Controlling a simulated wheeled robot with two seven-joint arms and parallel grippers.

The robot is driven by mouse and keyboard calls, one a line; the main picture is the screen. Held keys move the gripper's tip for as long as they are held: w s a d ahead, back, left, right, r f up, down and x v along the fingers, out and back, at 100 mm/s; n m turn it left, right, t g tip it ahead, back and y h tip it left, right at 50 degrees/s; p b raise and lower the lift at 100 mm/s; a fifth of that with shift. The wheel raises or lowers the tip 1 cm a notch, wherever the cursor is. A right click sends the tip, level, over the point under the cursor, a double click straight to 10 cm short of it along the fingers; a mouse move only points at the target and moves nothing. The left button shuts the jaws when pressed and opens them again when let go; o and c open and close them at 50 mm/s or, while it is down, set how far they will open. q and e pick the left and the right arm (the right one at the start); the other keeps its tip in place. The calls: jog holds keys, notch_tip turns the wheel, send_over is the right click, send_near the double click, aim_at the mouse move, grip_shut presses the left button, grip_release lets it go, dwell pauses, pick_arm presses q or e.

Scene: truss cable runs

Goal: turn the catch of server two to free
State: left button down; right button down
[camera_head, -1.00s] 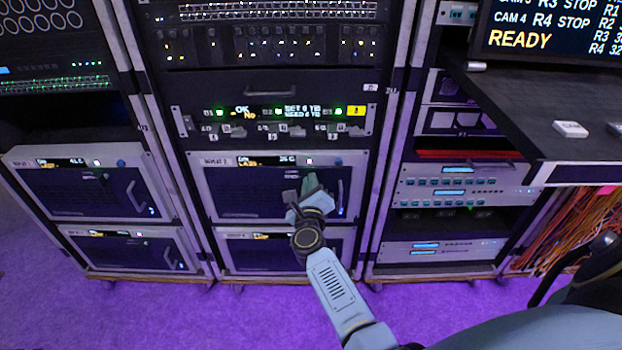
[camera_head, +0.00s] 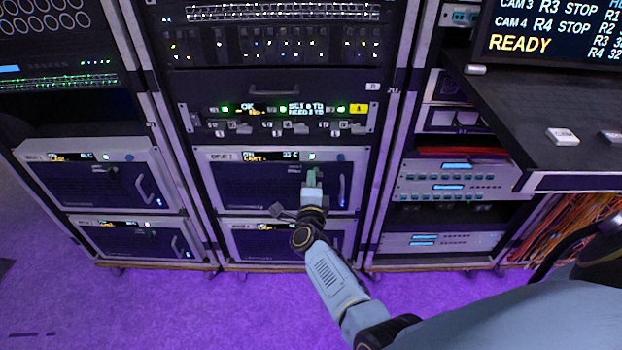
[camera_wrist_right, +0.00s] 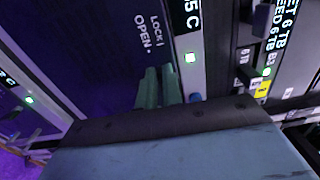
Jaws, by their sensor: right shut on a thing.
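Server two (camera_head: 235,185) is the upper of the two wide units low in the middle rack, with a dark mesh front, a small lit display and a light handle (camera_head: 341,190) at its right. My right gripper (camera_head: 313,178) is at the right half of its front, fingers pointing into it. In the right wrist view its green fingers (camera_wrist_right: 158,88) are close together beside the printed words LOCK and OPEN (camera_wrist_right: 148,35) on the server front. They are shut on the catch, which the fingers hide, so its angle cannot be told. My left gripper is out of view.
A similar unit (camera_head: 245,250) sits just below, partly behind my right arm. Another rack with like servers (camera_head: 95,185) stands at the left. A dark desk (camera_head: 540,130) with a screen juts out at the right. Purple floor in front is clear.

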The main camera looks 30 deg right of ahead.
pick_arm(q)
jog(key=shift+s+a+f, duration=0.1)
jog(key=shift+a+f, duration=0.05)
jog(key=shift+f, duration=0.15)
pick_arm(e)
jog(key=shift+n, duration=0.3)
jog(key=c, duration=1.6)
grip_release()
jog(key=shift+o, duration=0.2)
jog(key=shift+s, duration=0.1)
